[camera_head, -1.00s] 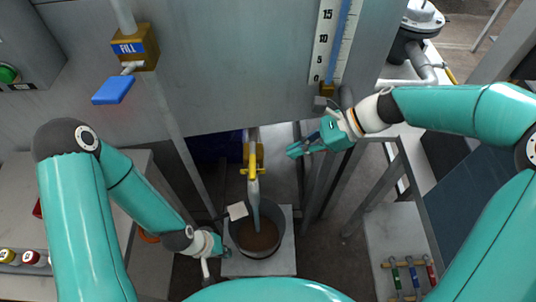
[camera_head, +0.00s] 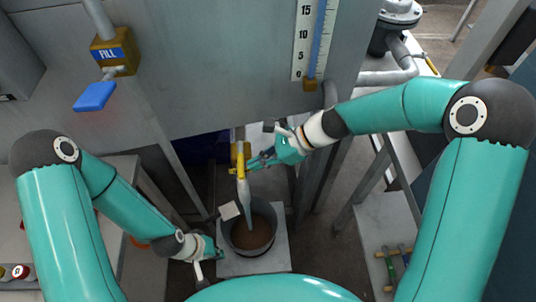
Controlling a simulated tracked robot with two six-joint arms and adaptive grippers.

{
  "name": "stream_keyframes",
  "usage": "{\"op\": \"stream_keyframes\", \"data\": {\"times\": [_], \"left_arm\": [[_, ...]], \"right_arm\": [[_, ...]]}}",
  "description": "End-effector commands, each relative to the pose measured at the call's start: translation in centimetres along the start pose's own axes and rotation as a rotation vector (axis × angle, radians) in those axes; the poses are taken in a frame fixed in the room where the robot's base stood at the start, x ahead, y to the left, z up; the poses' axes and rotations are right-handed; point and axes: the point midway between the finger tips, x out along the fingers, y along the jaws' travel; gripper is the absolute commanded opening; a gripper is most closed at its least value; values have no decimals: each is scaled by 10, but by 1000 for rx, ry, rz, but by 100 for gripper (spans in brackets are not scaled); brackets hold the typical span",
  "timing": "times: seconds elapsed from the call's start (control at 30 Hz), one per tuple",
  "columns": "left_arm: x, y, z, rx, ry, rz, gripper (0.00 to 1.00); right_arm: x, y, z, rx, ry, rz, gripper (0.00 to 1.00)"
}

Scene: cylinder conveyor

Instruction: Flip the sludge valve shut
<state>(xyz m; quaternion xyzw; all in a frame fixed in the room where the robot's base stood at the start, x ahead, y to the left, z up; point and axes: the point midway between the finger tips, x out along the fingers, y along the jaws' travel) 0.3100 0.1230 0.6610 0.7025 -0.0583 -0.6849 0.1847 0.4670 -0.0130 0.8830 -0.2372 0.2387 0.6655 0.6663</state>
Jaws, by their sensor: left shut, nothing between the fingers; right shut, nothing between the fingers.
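The sludge valve is a yellow fitting (camera_head: 240,157) on a vertical pipe under the grey tank. A grey stream runs down from it into a dark bucket (camera_head: 268,241) holding brown liquid. My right gripper (camera_head: 256,163) is shut and empty, with its fingertips right beside the yellow valve; I cannot tell whether they touch it. My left gripper (camera_head: 218,255) is shut and empty, low at the bucket's left side. A small white tag (camera_head: 229,210) shows at the bucket's upper left rim.
A box marked FILL (camera_head: 113,52) with a blue lever (camera_head: 95,96) is on the tank's front at upper left. A level scale (camera_head: 305,45) is at upper right. Grey frame legs (camera_head: 325,175) stand just right of the valve. The bucket sits on a pale platform (camera_head: 232,264).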

Motion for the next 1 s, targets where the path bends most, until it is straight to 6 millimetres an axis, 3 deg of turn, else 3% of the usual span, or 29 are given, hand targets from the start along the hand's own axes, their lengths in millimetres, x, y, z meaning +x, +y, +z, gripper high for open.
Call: {"op": "stream_keyframes", "data": {"times": [0.63,1.0], "left_arm": [[5,-2,0,0,0,0,0],[42,-15,0,0,0,0,0]], "right_arm": [[9,1,0,9,0,-14,0],[23,7,5,120,0,-157,0]]}}
